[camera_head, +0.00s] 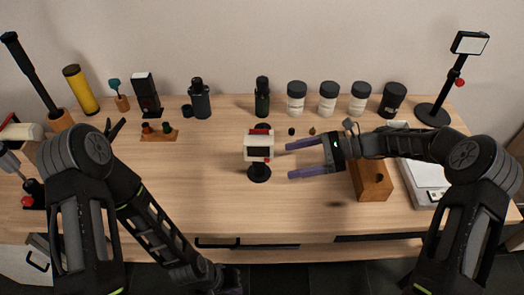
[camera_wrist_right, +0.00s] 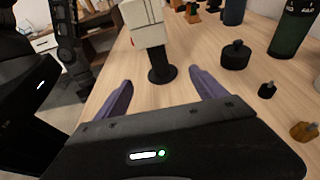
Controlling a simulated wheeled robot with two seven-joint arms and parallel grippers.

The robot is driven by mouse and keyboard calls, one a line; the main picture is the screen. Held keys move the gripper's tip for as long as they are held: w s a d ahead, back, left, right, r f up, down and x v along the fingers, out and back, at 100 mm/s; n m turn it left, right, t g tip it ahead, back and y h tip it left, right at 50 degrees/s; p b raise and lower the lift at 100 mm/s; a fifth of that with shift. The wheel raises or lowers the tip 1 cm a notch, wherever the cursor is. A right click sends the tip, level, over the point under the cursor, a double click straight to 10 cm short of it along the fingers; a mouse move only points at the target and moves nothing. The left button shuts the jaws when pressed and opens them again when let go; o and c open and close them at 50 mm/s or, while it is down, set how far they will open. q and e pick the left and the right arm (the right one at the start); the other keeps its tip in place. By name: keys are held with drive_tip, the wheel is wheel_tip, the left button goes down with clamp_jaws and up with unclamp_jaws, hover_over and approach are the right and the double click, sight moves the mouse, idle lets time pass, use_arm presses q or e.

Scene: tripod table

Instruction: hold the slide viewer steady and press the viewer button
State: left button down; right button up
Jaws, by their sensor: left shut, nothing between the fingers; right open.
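The slide viewer, a cream box (camera_head: 250,141) with a dark front window, stands upright on a black post and round base (camera_head: 259,173) at the table's middle. A red part (camera_head: 261,129) shows on its top and a small red spot near its lower right; I cannot tell which is the button. My right gripper (camera_head: 290,161) is open and empty just right of the viewer, its purple fingers pointing at it. In the right wrist view the viewer (camera_wrist_right: 146,24) and its stand lie ahead, between and beyond the fingers. My left gripper (camera_head: 228,278) is low at the table's front edge, its fingers hidden.
Bottles and white jars (camera_head: 328,98) line the back. A small wooden rack (camera_head: 159,134) stands back left. A lamp-like stand (camera_head: 433,112) is back right. The table left of the viewer is clear.

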sight(263, 166)
drive_tip(key=b+x, duration=0.1)
drive_tip(key=x, duration=0.8)
drive_tip(key=shift+a+f+b, duration=0.15)
drive_tip(key=shift+a+b, duration=0.25)
drive_tip(key=shift+c, duration=0.3)
drive_tip(key=c, duration=1.5)
idle(0.9)
